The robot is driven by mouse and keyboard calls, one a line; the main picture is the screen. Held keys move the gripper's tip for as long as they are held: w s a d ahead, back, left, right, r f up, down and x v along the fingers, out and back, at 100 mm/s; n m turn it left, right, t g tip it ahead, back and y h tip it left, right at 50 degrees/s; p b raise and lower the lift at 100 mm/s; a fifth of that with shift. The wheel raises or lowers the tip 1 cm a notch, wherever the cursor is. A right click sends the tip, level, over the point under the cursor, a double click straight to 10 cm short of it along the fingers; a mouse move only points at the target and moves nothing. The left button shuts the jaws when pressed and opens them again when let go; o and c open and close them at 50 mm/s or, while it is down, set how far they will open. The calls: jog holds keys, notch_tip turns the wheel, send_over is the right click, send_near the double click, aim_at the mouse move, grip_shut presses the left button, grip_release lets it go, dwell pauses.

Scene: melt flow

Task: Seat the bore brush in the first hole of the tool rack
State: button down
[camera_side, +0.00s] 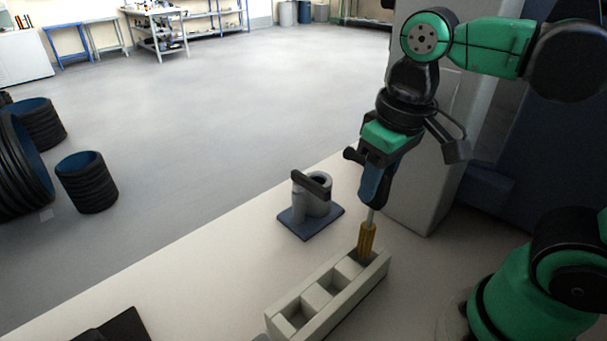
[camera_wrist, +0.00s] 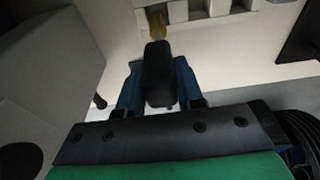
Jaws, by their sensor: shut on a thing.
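The bore brush has a yellow bristle end (camera_side: 367,238), a thin metal shaft and a dark handle, which shows in the wrist view (camera_wrist: 158,72). My gripper (camera_side: 377,183) is shut on the handle, with one blue finger on each side of it in the wrist view (camera_wrist: 158,85). The brush points down and leans slightly. The pale tool rack (camera_side: 341,303) lies on the table below, with square holes in a row. The bristle end is at the rack's far-end hole, at the right in the side view. How deep its tip sits is hard to tell.
A grey fixture with a dark bar on a blue base plate (camera_side: 311,224) stands on the table left of my gripper. A dark object (camera_side: 115,327) lies at the near left table edge. The pale table (camera_side: 215,275) is clear between them.

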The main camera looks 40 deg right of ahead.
aim_at(373, 206)
jog(key=shift+f, duration=2.25)
jog(key=shift+c, duration=2.4)
grip_release()
jog(key=shift+s+r, duration=0.25)
jog(key=shift+r, duration=1.15)
jog(key=shift+s+r, duration=0.2)
jog(key=shift+r, duration=1.2)
jog(key=w+d+f+t, duration=0.3)
jog(key=w+f+t, duration=0.1)
jog(key=w+t, duration=0.1)
jog(key=shift+w+f, duration=0.15)
jog(key=shift+w, duration=0.6)
